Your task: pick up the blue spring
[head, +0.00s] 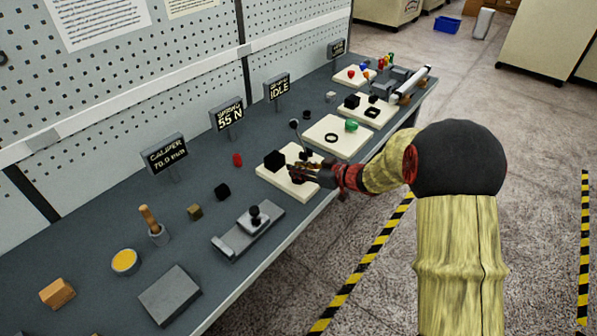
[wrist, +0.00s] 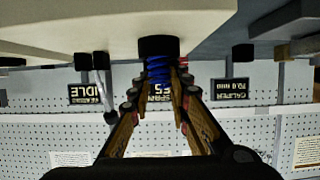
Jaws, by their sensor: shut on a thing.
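The blue spring (wrist: 158,71) shows in the wrist view, which looks upside down, between the two fingertips of my gripper (wrist: 157,82). The gripper is shut on it. A dark block or cap (wrist: 158,47) meets the spring at its end by the pale board; I cannot tell whether it is part of the spring. In the head view my gripper (head: 305,172) is low over the front white board (head: 310,192), near a black cube (head: 275,160). The spring is hidden there by the gripper.
Signs stand along the back, including "SPRING 55 N" (head: 228,115). A grey slide fixture (head: 248,230), a red piece (head: 238,159) and a black block (head: 222,191) lie nearby. Another white board (head: 337,138) holds a ring and a green piece. The pegboard wall (head: 130,90) bounds the bench.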

